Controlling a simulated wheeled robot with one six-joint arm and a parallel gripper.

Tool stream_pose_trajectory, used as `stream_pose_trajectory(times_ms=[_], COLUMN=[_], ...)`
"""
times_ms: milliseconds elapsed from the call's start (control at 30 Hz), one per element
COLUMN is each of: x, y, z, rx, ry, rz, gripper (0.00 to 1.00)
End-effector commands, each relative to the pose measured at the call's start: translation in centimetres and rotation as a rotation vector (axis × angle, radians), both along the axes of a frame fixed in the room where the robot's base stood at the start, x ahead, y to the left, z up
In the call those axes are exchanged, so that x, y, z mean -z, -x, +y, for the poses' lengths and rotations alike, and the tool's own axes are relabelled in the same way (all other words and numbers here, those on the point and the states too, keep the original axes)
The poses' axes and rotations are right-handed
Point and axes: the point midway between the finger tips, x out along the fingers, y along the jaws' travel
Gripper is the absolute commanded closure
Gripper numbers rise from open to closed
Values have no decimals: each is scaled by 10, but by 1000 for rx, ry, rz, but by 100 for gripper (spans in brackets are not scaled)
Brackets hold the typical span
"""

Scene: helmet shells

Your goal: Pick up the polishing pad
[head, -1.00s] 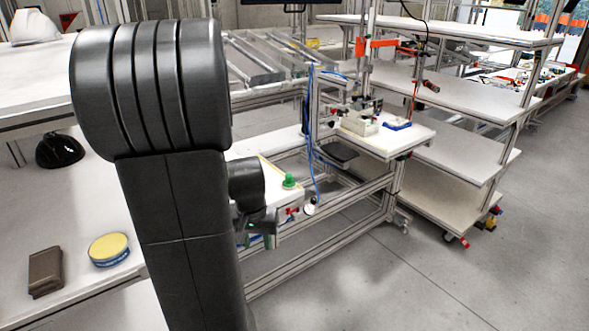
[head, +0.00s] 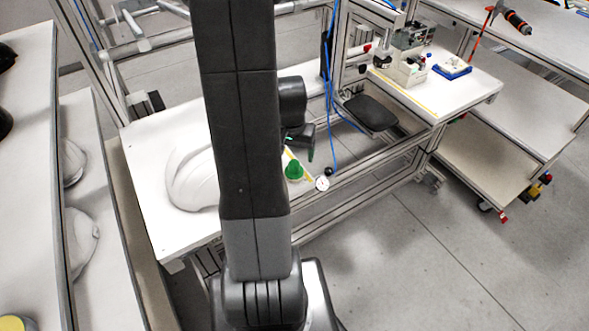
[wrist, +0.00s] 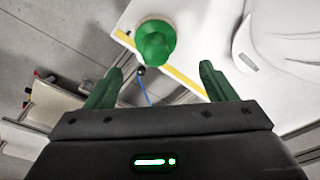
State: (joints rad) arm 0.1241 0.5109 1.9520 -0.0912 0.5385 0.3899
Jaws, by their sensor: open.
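A green knob on a pale round base, which looks like the polishing pad (head: 294,170), sits near the front edge of the white table (head: 150,150). In the wrist view the pad (wrist: 155,45) is at the upper middle, just beyond the fingertips and nearer the left finger. My gripper (head: 308,150) is close to the pad in the head view, partly hidden behind my arm. In the wrist view my gripper (wrist: 161,72) has its green fingers wide apart with nothing between them. I cannot tell the exact height gap to the pad.
A white helmet shell (head: 190,180) lies on the table left of the pad, partly behind my arm. A yellow round item (head: 15,323) shows at lower left.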

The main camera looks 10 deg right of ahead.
Motion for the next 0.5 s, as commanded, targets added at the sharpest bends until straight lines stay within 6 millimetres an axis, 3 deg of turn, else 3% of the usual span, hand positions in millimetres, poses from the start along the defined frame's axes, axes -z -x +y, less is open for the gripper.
stream_pose_trajectory(times_ms=[267,500], x=[14,45], y=[2,7], z=[-1,-2], rx=[0,0], ry=[0,-1], rz=[3,4], gripper=[22,22])
